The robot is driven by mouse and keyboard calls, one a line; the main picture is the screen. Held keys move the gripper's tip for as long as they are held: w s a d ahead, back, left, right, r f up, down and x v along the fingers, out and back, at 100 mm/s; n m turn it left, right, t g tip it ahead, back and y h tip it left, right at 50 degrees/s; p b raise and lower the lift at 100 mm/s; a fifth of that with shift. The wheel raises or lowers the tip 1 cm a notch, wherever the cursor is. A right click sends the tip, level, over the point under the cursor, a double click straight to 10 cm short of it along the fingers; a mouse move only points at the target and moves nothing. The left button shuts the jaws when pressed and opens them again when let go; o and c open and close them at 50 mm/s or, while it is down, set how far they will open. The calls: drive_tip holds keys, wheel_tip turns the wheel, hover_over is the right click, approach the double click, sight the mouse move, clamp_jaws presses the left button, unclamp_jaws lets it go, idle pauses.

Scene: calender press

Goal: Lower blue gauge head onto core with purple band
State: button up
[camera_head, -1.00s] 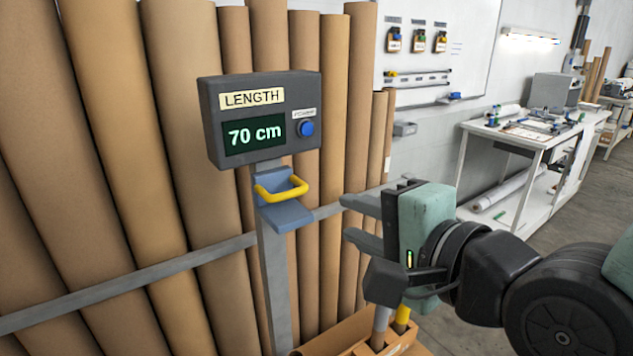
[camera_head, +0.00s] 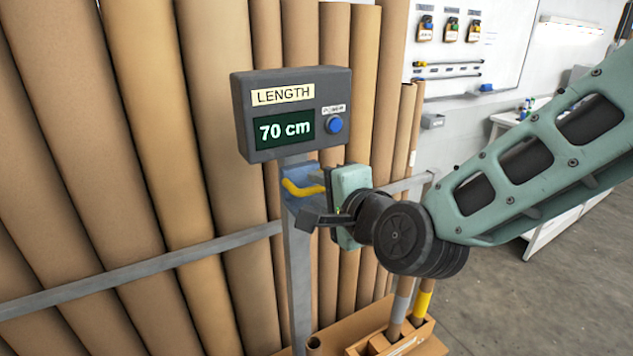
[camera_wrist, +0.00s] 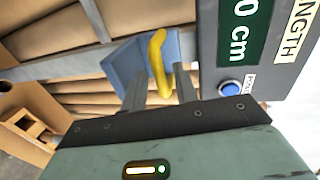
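The blue gauge head (camera_head: 298,178) sits on the grey post below the length display and carries a yellow handle (camera_head: 304,188). The head (camera_wrist: 125,65) and handle (camera_wrist: 157,60) also show in the wrist view. My gripper (camera_head: 322,200) is at the handle. In the wrist view its two fingers (camera_wrist: 160,88) are apart, with the handle between them, and I see small gaps beside it. In the head view my gripper hides part of the handle. I see no purple band on any core in view.
The display box (camera_head: 292,113) reads 70 cm and has a blue button. Cores with a grey band (camera_head: 399,304) and a yellow band (camera_head: 422,303) stand in a brown box (camera_head: 410,345) below. Tall brown tubes (camera_head: 160,130) line the wall behind a grey rail (camera_head: 215,246).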

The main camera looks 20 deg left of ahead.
drive_tip(key=shift+x, duration=0.85)
drive_tip(key=shift+c, duration=0.3)
clamp_jaws()
drive_tip(key=shift+f, duration=0.1)
